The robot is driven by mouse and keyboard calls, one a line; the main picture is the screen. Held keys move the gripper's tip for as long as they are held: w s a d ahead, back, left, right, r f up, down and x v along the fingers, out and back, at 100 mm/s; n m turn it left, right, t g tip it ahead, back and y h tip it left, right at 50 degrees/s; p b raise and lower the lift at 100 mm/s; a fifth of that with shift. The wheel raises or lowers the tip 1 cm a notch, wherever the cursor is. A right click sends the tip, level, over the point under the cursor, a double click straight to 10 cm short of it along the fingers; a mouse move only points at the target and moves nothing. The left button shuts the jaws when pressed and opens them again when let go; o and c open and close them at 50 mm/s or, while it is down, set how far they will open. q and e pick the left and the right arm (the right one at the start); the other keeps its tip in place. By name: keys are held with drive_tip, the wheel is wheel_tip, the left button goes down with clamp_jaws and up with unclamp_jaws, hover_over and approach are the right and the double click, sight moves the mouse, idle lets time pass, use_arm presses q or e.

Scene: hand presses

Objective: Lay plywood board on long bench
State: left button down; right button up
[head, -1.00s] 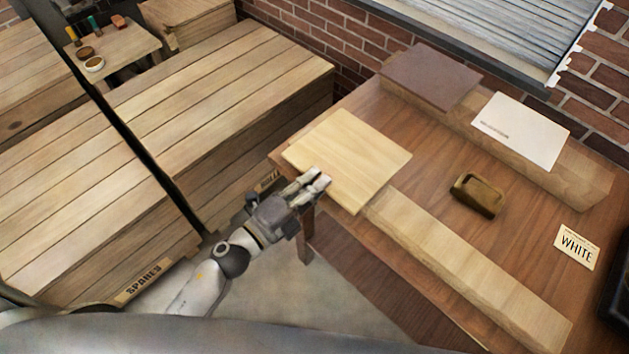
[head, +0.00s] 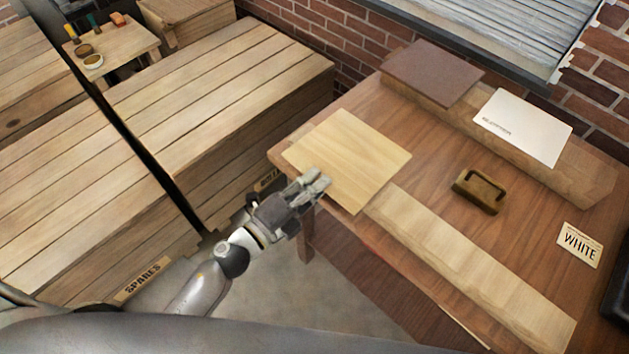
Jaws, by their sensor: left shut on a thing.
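The plywood board (head: 352,155) is a pale, square, thin sheet. In the head view it lies flat over the left corner of the brown wooden bench (head: 410,155), across the far end of a pale raised plank (head: 465,262). My left gripper (head: 317,184) comes in from the lower left and is shut on the board's near left edge. Its fingers hide a small part of that edge. I cannot tell whether the board's whole underside touches what is beneath it. My right gripper is out of view.
A dark brown board (head: 432,72) and a white board (head: 522,125) lie on a raised plank at the back. Large wooden crates (head: 215,105) fill the left.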

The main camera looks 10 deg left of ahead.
use_arm(q)
drive_tip(key=shift+f, duration=0.1)
idle(0.7)
drive_tip(key=c, duration=1.5)
unclamp_jaws()
drive_tip(key=shift+o, duration=0.3)
drive_tip(key=shift+o, duration=0.8)
drive_tip(key=shift+s, duration=0.1)
drive_tip(key=b+v, duration=0.1)
drive_tip(key=v, duration=0.5)
drive_tip(key=shift+a, duration=0.15)
